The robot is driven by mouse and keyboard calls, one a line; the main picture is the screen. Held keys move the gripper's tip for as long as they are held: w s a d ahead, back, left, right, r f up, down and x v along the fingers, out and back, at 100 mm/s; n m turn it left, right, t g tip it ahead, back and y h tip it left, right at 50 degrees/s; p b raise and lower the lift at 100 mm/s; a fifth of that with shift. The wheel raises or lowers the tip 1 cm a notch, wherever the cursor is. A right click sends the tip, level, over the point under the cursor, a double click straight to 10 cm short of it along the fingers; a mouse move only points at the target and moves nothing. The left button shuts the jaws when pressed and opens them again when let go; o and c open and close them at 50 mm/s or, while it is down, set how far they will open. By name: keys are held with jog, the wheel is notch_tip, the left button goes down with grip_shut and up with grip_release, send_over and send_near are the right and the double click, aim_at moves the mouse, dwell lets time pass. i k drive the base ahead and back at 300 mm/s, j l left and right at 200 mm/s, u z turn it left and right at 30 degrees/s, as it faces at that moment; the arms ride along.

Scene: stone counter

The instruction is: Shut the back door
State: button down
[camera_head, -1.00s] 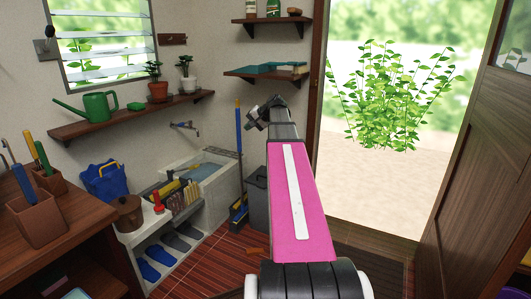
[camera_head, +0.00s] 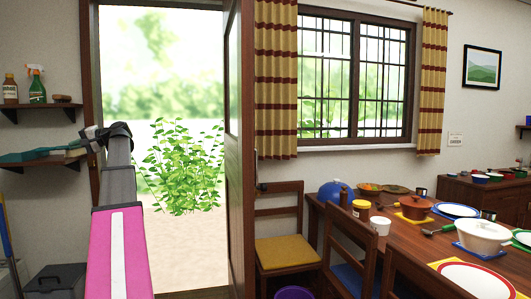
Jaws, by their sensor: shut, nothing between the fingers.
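The back door (camera_head: 240,150) is a brown wooden door with a glass pane in its upper part. It stands open, swung inward and seen nearly edge-on, at the right side of the doorway. A dark handle (camera_head: 262,187) shows at its near edge. The doorway (camera_head: 165,270) is open to sandy ground and a green bush outside. My gripper (camera_head: 98,138) is at the end of my pink arm, at the left side of the doorway. It is shut and empty, well apart from the door.
A dining table (camera_head: 390,235) with dishes and several chairs fills the right; a yellow-seated chair (camera_head: 287,250) stands close beside the door. A purple bucket (camera_head: 294,293) is on the floor. Shelves (camera_head: 40,162) and a grey bin (camera_head: 55,281) are at left.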

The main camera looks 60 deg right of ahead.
aim_at(241, 154)
jog(key=k+l+z, duration=0.1)
jog(key=k, duration=1.1)
jog(key=k+z, duration=0.35)
jog(key=k, duration=0.15)
jog(key=k+l+z, duration=0.1)
jog(key=k+z, duration=0.25)
jog(key=k, duration=0.15)
jog(key=i+z, duration=0.35)
jog(key=i, duration=0.75)
